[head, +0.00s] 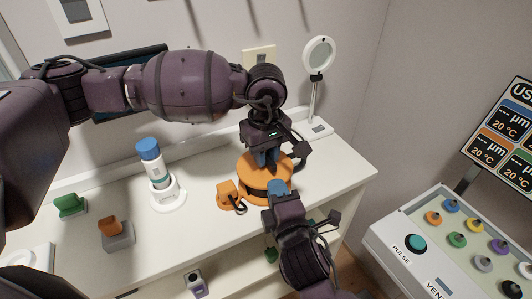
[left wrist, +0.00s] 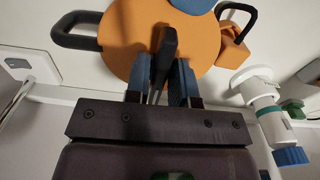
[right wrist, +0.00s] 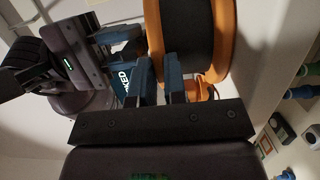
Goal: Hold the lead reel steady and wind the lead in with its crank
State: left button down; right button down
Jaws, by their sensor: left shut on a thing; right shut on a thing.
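The lead reel (head: 250,184) is orange with a black drum and stands on the white counter. My left gripper (head: 265,155) comes down from above, shut on the upright black crank grip (left wrist: 167,48) over the orange top. My right gripper (head: 278,190) is at the reel's near side, shut on the reel at its edge; its fingers show against the orange rim and black drum (right wrist: 187,30) in the right wrist view. The exact part held there is hidden. A black loop handle (left wrist: 75,35) stands out from one side.
An orange block (head: 228,194) with a black lead sits left of the reel. A white bottle with a blue cap (head: 149,150), a grey-and-orange block (head: 116,235) and a green block (head: 70,205) stand farther left. A ring lamp (head: 314,100) stands behind right. A button panel (head: 450,245) is right.

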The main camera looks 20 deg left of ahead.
jog(key=shift+f, duration=0.15)
dwell(0.3)
pick_arm(q)
jog(key=c, duration=1)
grip_release()
jog(key=shift+o, duration=0.2)
jog(key=shift+r, duration=0.1)
notch_tip(320, 180, up, 12)
pick_arm(e)
jog(key=c, duration=1.1)
grip_release()
